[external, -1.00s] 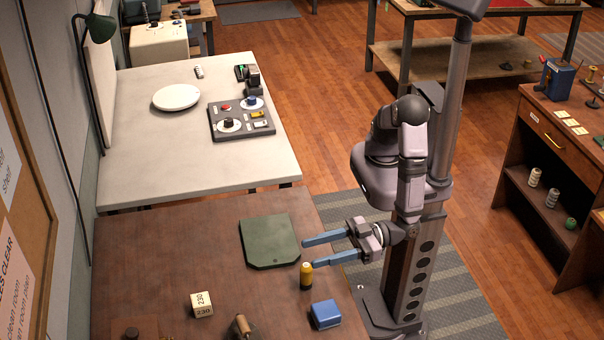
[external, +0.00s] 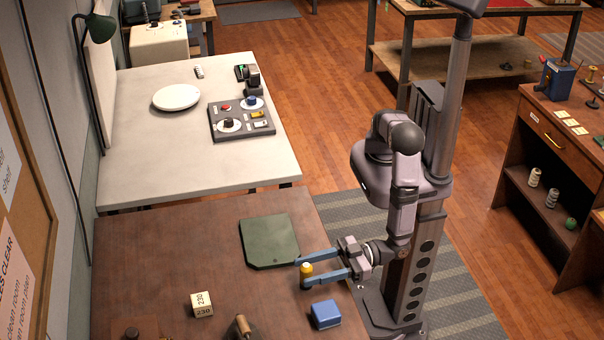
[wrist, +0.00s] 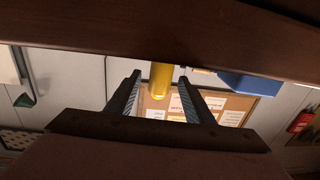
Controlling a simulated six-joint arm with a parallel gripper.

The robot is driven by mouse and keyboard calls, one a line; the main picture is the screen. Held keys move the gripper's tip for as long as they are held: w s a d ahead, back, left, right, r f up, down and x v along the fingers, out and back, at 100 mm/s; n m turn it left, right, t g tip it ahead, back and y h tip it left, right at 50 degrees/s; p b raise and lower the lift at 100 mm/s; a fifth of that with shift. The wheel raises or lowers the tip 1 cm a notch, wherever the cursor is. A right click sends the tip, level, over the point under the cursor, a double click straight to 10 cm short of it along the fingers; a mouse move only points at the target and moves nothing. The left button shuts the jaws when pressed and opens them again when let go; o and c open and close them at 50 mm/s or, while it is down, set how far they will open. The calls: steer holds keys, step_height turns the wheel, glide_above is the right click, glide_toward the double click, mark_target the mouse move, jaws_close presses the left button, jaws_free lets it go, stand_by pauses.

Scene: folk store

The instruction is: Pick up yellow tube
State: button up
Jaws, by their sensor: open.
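The yellow tube (external: 306,269) stands upright on the brown table near its right edge. Its yellow top shows and a gripper finger hides part of its lower body in the external view. My gripper (external: 300,273) is open, with its two blue fingers on either side of the tube near their tips. In the wrist view the yellow tube (wrist: 160,80) shows ahead, between the lines of the open fingers (wrist: 158,78). I cannot tell whether either finger touches it.
A blue box (external: 326,314) sits close by, in front of the gripper. A green mat (external: 269,241) lies just behind and left of the tube. A cream block marked 230 (external: 202,304) and a wooden-handled tool (external: 242,326) lie farther left. The table's middle is clear.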

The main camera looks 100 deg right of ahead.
steer(key=shift+w+a+f+p, duration=0.1)
steer(key=shift+w+p, duration=0.5)
steer(key=shift+w, duration=0.7)
steer(key=shift+w+a+f+p, duration=0.1)
steer(key=shift+w+p, duration=0.5)
steer(key=shift+w, duration=0.7)
steer(key=c, duration=0.9)
